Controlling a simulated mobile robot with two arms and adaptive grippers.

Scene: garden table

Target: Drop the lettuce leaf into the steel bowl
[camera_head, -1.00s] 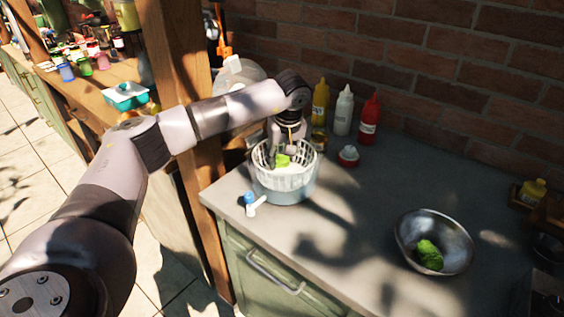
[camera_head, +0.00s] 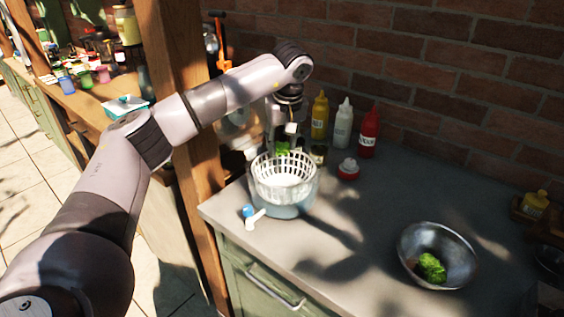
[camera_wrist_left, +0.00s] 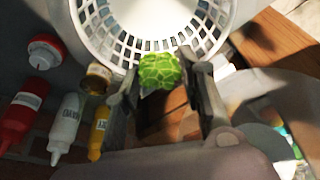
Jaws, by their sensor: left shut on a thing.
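A green lettuce leaf (camera_head: 282,148) is held in my left gripper (camera_head: 284,140), above the back rim of the white spinner basket (camera_head: 285,179). In the left wrist view the leaf (camera_wrist_left: 160,70) sits between the two fingertips (camera_wrist_left: 162,76), with the basket (camera_wrist_left: 95,22) beyond it. The basket stands in a blue-grey outer bowl (camera_head: 290,208) and looks empty. The steel bowl (camera_head: 462,250) is on the counter at the right, with another green leaf (camera_head: 431,267) inside. My right gripper is not in view.
Yellow (camera_head: 319,115), white (camera_head: 342,122) and red (camera_head: 367,131) squeeze bottles stand behind the basket by the brick wall. A red and white lidded item (camera_head: 348,169) is nearer. A wooden post (camera_head: 180,110) rises at left. The counter between basket and steel bowl is clear.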

